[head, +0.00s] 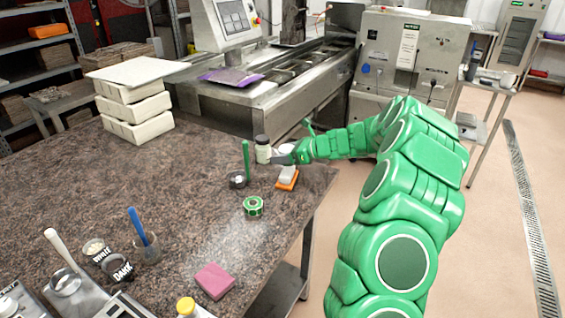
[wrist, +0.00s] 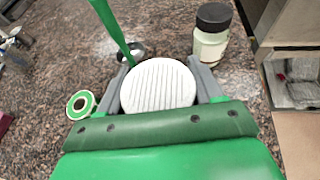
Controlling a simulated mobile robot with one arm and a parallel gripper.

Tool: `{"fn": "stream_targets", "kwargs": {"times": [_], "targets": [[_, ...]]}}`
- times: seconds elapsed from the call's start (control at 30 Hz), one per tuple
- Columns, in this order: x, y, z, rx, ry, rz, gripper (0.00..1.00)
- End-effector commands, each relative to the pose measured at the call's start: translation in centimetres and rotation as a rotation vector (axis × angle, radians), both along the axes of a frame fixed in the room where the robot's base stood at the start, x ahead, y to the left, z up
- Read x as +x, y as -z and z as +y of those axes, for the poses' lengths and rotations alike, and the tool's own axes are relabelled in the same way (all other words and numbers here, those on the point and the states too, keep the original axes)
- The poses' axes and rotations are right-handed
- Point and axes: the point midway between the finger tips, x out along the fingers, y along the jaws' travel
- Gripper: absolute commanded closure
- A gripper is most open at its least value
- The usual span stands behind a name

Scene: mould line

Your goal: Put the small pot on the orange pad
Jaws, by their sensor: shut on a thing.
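My gripper (head: 281,158) is shut on a white, round small pot with a ribbed top; in the head view the pot (head: 288,148) is partly hidden behind a finger. In the wrist view the small pot (wrist: 158,86) sits between the two grey fingers (wrist: 160,92). The orange pad (head: 287,185) lies near the table's right edge, in front of the gripper in the head view. A whitish block (head: 288,173) appears to rest on the pad and covers much of it. I do not see the pad in the wrist view.
A dark-lidded jar (head: 263,152) stands just left of the gripper. A green tape roll (head: 253,206) and a pink block (head: 214,281) lie nearer me. The table's middle is clear.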

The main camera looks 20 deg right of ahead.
Motion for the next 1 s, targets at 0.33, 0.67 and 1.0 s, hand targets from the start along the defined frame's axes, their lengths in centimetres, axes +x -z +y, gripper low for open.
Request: {"fn": "stream_targets", "kwargs": {"times": [0.33,0.67,1.0], "targets": [[0.6,2.4,-0.1,-0.001,0.001,0.000,0.69],[0.6,3.7,-0.1,-0.002,0.001,-0.002,0.69],[0.6,3.9,-0.1,-0.002,0.001,-0.002,0.12]]}}
